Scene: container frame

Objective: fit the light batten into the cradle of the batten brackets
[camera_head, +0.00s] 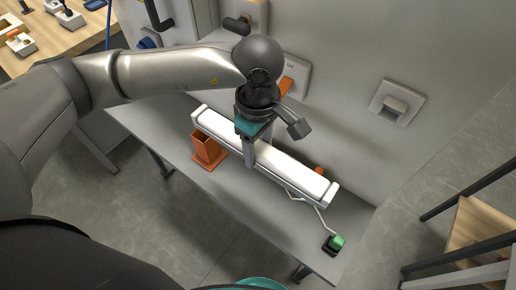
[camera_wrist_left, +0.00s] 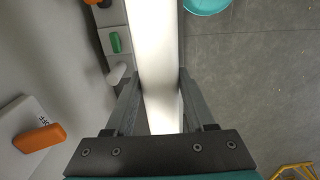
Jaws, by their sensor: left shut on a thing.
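The light batten (camera_head: 290,176) is a long white bar lying diagonally over the grey bench in the head view. My left gripper (camera_head: 250,157) is shut on it left of its middle. In the left wrist view the batten (camera_wrist_left: 157,60) runs between the fingers of my left gripper (camera_wrist_left: 158,95). An orange box-shaped bracket (camera_head: 206,151) stands on the bench beside and below the batten's left end. Another orange part (camera_head: 320,171), apparently the other bracket, shows only slightly behind the right end. Whether the batten touches either cradle is hidden. My right gripper is not in view.
A cable runs to a green-and-black switch (camera_head: 335,243) at the bench's right end. A wall plate with an orange lever (camera_head: 286,86) is behind my arm, and a grey wall box (camera_head: 396,104) is further right. The bench's front strip (camera_head: 237,196) is clear.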

